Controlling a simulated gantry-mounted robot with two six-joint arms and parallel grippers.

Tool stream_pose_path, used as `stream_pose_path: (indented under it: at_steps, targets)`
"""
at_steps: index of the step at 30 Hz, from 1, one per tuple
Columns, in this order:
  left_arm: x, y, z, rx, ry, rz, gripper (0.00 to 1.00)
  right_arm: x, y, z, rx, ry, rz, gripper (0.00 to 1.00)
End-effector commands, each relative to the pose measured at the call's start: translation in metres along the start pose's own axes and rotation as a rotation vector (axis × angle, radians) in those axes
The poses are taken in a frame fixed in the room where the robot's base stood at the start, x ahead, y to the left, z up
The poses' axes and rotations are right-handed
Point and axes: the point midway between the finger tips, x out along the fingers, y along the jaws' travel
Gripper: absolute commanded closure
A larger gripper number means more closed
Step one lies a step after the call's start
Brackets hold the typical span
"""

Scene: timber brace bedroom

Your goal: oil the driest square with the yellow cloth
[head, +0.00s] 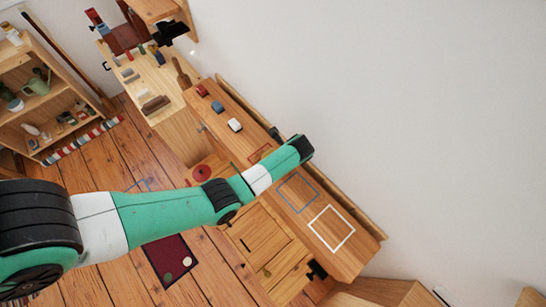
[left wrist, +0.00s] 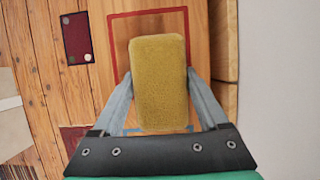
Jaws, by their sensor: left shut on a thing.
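A yellow cloth block (left wrist: 159,95) is held between the two fingers of my left gripper (left wrist: 160,78) in the left wrist view. Beyond and around it is a red-outlined square (left wrist: 112,45) on the wood; the block covers part of it. Whether the block touches the wood I cannot tell. In the head view the red-outlined square (head: 259,154), blue-outlined square (head: 313,204) and white-outlined square (head: 332,228) lie in a row on the bench top (head: 355,262). My left arm crosses it and hides the fingers and cloth there. Which square is driest is not clear. My right gripper is not seen.
Small red (head: 202,90), blue (head: 217,106) and white (head: 235,125) blocks sit on the bench's far part. A raised ledge and a white wall run along its right side. A shelf unit (head: 40,100) stands at left. A dark red mat (head: 168,260) lies below.

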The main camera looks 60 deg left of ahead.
Motion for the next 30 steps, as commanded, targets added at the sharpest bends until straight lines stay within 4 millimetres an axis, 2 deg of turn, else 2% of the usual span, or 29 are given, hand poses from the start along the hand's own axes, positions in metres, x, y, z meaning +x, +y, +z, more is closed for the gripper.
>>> stream_pose_path:
  at_steps: [7, 16, 25, 30]
  targets:
    - [0.003, 0.0, 0.002, -0.001, 0.0, 0.0, 0.89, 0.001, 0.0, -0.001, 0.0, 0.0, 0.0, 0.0]
    - [0.013, 0.001, 0.029, -0.001, 0.0, 0.004, 0.89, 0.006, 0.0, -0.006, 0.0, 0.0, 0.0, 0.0]
    - [0.015, 0.001, 0.037, 0.0, 0.0, 0.002, 0.89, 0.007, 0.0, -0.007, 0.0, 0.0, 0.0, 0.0]
    - [0.02, 0.001, 0.052, -0.002, 0.0, 0.002, 0.89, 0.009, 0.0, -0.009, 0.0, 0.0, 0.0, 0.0]
